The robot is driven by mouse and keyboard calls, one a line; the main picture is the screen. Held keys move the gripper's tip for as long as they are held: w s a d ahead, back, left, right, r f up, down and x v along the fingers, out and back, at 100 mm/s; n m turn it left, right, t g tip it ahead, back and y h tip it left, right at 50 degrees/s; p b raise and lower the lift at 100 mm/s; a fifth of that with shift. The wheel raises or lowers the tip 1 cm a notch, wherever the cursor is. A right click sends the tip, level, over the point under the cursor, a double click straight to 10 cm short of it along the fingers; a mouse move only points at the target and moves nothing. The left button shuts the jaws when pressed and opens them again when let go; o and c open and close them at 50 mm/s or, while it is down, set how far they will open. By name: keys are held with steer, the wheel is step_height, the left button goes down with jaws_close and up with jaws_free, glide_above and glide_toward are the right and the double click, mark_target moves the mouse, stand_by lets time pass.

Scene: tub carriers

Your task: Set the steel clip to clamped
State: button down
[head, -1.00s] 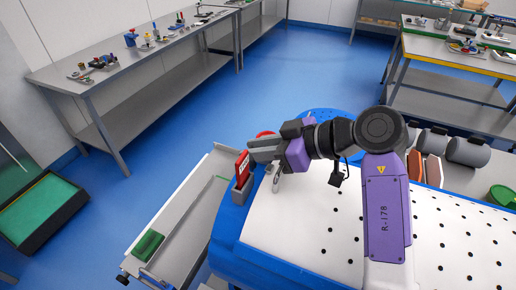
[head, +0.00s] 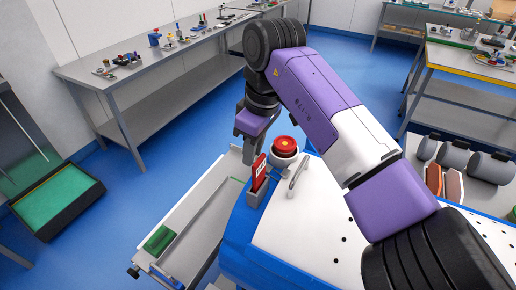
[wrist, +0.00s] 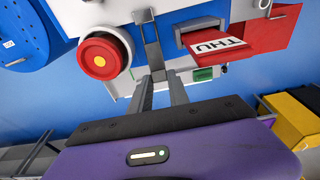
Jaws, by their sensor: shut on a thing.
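The steel clip (wrist: 152,48) is a narrow grey metal strap in the wrist view. It runs from the edge of the blue-and-white carrier down between my fingertips, with the red button on its left and the red card on its right. My gripper (wrist: 161,77) is shut on its lower end. In the head view my gripper (head: 244,157) points down beside the carrier's far corner, behind the red card. The clip is hidden or too small to make out there, and whether it is fully clamped cannot be told.
A red button (head: 285,144) on a white housing and a red card (head: 260,173) in a grey holder stand close to my gripper. A silver lever (head: 298,172) rises from the white top. A pale tray (head: 186,215) with a green block lies left. Blue floor is open beyond.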

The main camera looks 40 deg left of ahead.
steer(key=shift+s+a+f+t+h, duration=0.15)
steer(key=shift+a+f+h, duration=0.15)
steer(key=shift+h, duration=0.4)
steer(key=shift+w+a+f+t+h, duration=0.15)
steer(key=shift+a+f+h, duration=0.1)
steer(key=shift+h, duration=0.45)
steer(key=shift+s+f+h, duration=0.15)
steer(key=shift+f+h, duration=0.05)
steer(key=shift+h, duration=0.1)
steer(key=c, duration=1.3)
jaws_free()
steer(key=shift+a, duration=0.1)
steer(key=shift+o, duration=0.3)
